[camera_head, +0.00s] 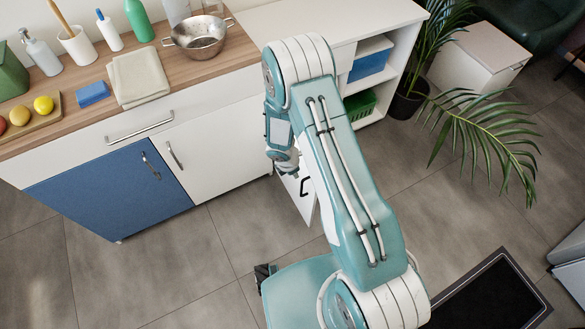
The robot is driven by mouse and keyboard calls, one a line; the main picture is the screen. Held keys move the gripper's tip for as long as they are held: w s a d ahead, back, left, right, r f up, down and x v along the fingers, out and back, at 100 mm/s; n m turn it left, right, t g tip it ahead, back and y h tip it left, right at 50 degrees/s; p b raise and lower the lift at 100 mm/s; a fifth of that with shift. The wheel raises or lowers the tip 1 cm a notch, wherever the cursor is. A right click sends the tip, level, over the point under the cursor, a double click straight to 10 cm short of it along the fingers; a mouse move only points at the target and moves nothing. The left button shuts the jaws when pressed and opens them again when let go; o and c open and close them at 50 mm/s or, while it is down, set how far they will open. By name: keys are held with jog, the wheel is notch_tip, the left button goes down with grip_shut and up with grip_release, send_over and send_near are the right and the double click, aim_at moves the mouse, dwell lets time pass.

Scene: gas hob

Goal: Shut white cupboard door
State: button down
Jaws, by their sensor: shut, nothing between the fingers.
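A white cupboard door (297,199) stands open under the worktop. It sticks out into the room as a narrow panel, with a dark handle (304,186) on it. My arm covers much of it on the right. My gripper (288,164) points down at the top of this door, shut and empty. Its fingertips are small and partly hidden, so I cannot tell whether they touch the door. To the left, another white door (216,148) with a silver handle lies flush with the cabinet front.
A blue door (112,190) is flush at the left. The worktop holds a colander (199,38), a towel (139,77) and bottles. Open shelves (385,70) and a plant (480,145) stand right. Floor before the cabinets (150,265) is clear. A dark mat (490,295) lies lower right.

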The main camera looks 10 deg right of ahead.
jog(key=w+d+f, duration=0.1)
jog(key=d+f, duration=0.3)
jog(key=d, duration=0.1)
jog(key=shift+w+f, duration=0.15)
jog(key=shift+f, duration=0.1)
dwell(0.3)
